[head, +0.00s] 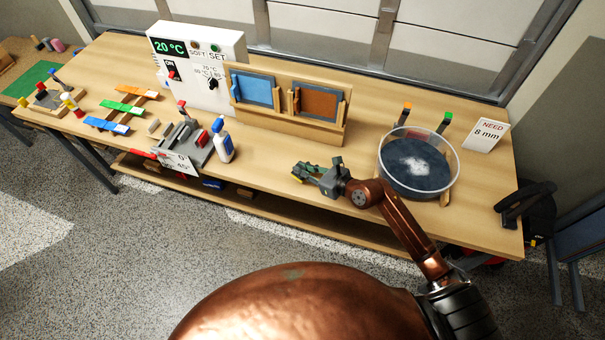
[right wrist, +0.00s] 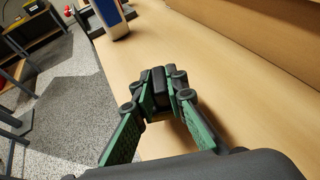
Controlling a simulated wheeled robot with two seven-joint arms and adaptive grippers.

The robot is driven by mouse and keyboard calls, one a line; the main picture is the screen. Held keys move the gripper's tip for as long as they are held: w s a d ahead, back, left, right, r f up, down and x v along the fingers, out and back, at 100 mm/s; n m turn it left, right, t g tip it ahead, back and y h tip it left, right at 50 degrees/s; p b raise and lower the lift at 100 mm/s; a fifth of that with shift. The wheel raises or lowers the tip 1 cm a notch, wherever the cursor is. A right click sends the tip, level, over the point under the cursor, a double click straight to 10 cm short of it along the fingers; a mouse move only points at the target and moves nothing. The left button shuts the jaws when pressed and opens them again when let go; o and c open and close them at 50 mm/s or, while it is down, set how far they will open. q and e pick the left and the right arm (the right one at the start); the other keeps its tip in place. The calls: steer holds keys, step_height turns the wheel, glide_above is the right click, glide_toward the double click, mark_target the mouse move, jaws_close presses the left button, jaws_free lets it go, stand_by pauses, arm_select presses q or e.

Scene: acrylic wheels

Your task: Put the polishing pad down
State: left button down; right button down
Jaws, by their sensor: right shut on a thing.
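My right gripper (head: 304,173) is over the front part of the workbench, left of the round clear tub. In the right wrist view, its green-padded fingers (right wrist: 160,98) are shut on a small dark block, which I take to be the polishing pad (right wrist: 158,80). The fingers hide much of it, and a little yellowish colour shows low between them. I cannot tell whether it touches the bench top. My left gripper is in neither view.
The clear tub (head: 453,172) with dark contents stands to the right. A wooden rack (head: 325,133) with blue and brown panels is behind the gripper. A white bottle (head: 222,143) and a grey fixture (head: 197,150) stand left. The bench top (head: 262,165) between is bare.

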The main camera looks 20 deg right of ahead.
steer(key=shift+f, duration=1.4)
steer(key=shift+f, duration=0.2)
steer(key=c, duration=1.9)
jaws_free()
steer(key=shift+c, duration=0.2)
steer(key=shift+r, duration=0.1)
steer(key=shift+s+d+r, duration=0.15)
steer(key=v, duration=1)
steer(key=shift+s+d+b, duration=0.15)
steer(key=shift+b, duration=0.25)
steer(key=shift+s+d+r, duration=0.3)
steer(key=shift+s+r, duration=0.05)
steer(key=shift+s, duration=0.1)
